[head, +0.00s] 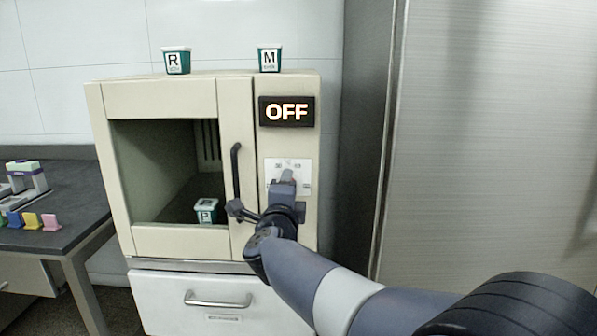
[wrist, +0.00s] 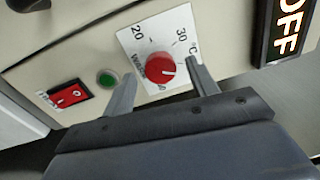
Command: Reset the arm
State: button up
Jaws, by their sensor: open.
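My arm reaches in from the lower right of the head view to the front of a cream cabinet (head: 92,115). My gripper (head: 287,175) is in front of the white dial plate (head: 303,165) on the cabinet's right panel. In the wrist view my gripper (wrist: 162,72) is open, with its two fingers apart on either side of a red round knob (wrist: 160,68). The knob sits on the plate marked 20 and 30 °C. I cannot tell whether the fingers touch the panel. Nothing is held.
A lit OFF sign (head: 287,112) is above the plate. A black door handle (head: 236,170) stands close left of my gripper. A red switch (wrist: 68,97) and green button (wrist: 106,77) are nearby.

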jog(key=n+p, duration=0.7)
jog(key=n, duration=0.1)
jog(key=w+n+y+p, duration=0.1)
jog(key=n+p, duration=0.6)
jog(key=n, duration=0.1)
jog(key=n+p, duration=0.7)
jog(key=n, duration=0.1)
jog(key=shift+w+d+r+g+y, duration=0.1)
jog(key=shift+w+r+g+y, duration=0.1)
jog(key=shift+w+g+y, duration=0.15)
jog(key=shift+s+f, duration=0.1)
jog(key=shift+f, duration=0.05)
